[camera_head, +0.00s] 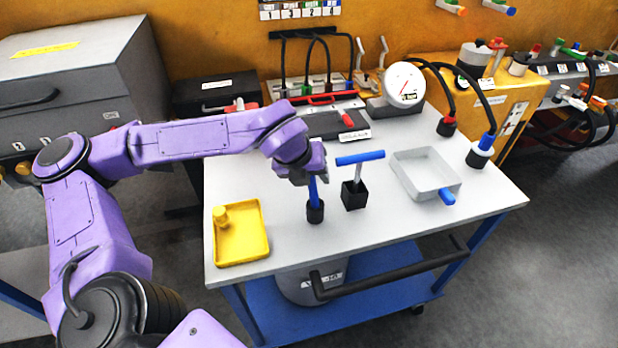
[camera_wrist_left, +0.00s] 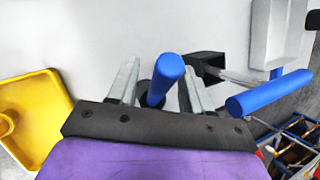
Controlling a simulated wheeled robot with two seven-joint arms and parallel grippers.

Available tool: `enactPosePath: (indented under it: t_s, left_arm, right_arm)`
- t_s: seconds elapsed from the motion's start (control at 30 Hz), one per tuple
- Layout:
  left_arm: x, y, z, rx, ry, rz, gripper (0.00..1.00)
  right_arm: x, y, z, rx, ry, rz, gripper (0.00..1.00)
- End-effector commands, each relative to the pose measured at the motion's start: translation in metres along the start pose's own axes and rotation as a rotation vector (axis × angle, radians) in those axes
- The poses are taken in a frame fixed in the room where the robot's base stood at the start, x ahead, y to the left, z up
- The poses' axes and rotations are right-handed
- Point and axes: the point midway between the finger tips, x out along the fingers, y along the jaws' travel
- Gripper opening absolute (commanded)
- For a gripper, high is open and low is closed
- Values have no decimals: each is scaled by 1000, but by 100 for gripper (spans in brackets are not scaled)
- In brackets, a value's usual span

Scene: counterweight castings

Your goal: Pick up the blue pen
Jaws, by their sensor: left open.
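The blue pen (camera_head: 313,192) stands upright in a small round black holder (camera_head: 315,212) near the front middle of the table. My left gripper (camera_head: 311,178) is over it, pointing down, and hides the pen's top in the head view. In the left wrist view the pen's round end (camera_wrist_left: 166,72) shows between the two grey fingers of the left gripper (camera_wrist_left: 160,86). The fingers are open, one on each side of the pen, with a gap on both sides. My right gripper does not show.
Just right of the pen, a blue-handled T-shaped tool (camera_head: 360,158) stands in a black block (camera_head: 354,196). A yellow tray (camera_head: 241,257) lies to the left and a grey tray (camera_head: 408,188) to the right. A gauge (camera_head: 402,84) and hoses are behind. The table's front edge is close.

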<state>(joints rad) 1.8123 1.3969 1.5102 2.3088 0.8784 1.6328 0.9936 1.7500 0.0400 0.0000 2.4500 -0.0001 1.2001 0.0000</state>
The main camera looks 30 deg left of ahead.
Motion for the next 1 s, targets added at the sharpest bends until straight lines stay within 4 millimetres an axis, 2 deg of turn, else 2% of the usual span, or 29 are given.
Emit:
enactPosePath:
  t_s: [0.1,0.17,0.2,0.27,0.63,0.77,0.87,0.93,1.0]
  left_arm:
    - [0,0,0,-1,-1,0,50]
    - [0,0,0,-1,0,0,30]
    - [-1,0,0,-1,0,0,17]
    - [-1,0,0,-1,0,0,0]
    - [-2,1,1,-2,-1,0,0]
    - [-8,-2,4,-3,-4,0,0]
    - [-21,-5,10,-2,-8,-2,0]
    - [-35,-8,11,-1,-8,-3,0]
    - [-57,-8,4,-1,-9,-4,0]
  right_arm:
    - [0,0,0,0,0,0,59]
    - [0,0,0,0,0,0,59]
    - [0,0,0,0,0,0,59]
    - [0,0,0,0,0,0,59]
    - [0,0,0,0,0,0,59]
    - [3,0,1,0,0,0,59]
    - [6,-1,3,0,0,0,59]
    - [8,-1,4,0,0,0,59]
    - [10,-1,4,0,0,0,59]
